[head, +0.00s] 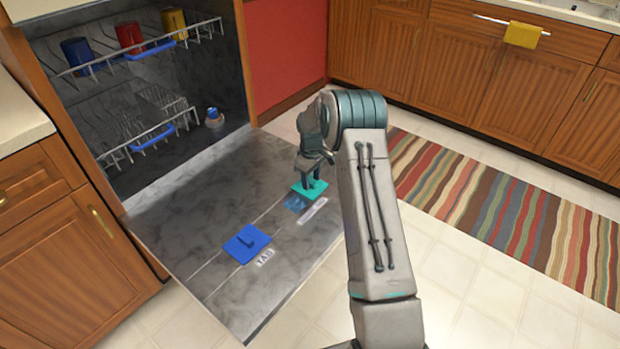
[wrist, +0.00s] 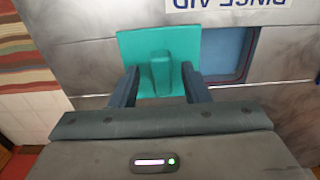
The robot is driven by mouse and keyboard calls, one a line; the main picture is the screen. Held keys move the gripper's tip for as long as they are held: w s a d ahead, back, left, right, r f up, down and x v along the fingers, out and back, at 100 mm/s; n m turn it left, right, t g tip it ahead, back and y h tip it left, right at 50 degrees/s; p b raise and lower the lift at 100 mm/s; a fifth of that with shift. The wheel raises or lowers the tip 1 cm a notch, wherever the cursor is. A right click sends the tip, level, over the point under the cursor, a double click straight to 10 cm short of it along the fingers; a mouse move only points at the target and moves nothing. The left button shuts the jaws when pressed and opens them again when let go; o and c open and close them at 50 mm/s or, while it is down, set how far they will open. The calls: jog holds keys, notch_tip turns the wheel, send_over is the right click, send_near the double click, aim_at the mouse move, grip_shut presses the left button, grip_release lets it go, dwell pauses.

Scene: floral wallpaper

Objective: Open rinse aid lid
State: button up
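The rinse aid lid is a teal square (wrist: 132,50) with a raised tab (wrist: 161,72), on the inside of the lowered dishwasher door. It also shows in the head view (head: 318,189). My gripper (wrist: 160,88) is over the lid, with one finger on each side of the tab and visible gaps between. In the head view, my gripper (head: 312,178) points down at the lid.
The lowered door (head: 190,240) also carries a blue lid (head: 247,243) beside a "TAB" label. Racks with several mugs (head: 128,37) stand inside the dishwasher. A striped rug (head: 500,205) lies to the right, and wooden cabinets (head: 430,65) line the back.

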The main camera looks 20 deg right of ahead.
notch_tip(320, 180, up, 14)
jog(key=p, duration=0.2)
dwell(0.6)
notch_tip(320, 180, up, 11)
jog(key=m+p, duration=0.1)
jog(key=p, duration=0.4)
send_over(311, 181)
jog(key=s+a, duration=0.2)
jog(key=s, duration=0.3)
jog(key=s+a+r+m+t+p, duration=0.15)
jog(key=s+r+p, duration=0.25)
jog(key=s+r, duration=0.65)
jog(key=s+a+r+m+p, duration=0.1)
jog(key=s+r+p, duration=0.2)
jog(key=s, duration=0.4)
jog(key=s+a+r+m+t+p, duration=0.1)
jog(key=s+r+m+p, duration=0.1)
jog(key=s, duration=0.6)
jog(key=s+a+r+m+p, duration=0.1)
jog(key=s+r+m+p, duration=0.1)
jog(key=s+r+p, duration=0.2)
jog(key=s+r, duration=0.1)
jog(key=s, duration=0.2)
jog(key=shift+s+r, duration=0.25)
jog(key=shift+s, duration=0.15)
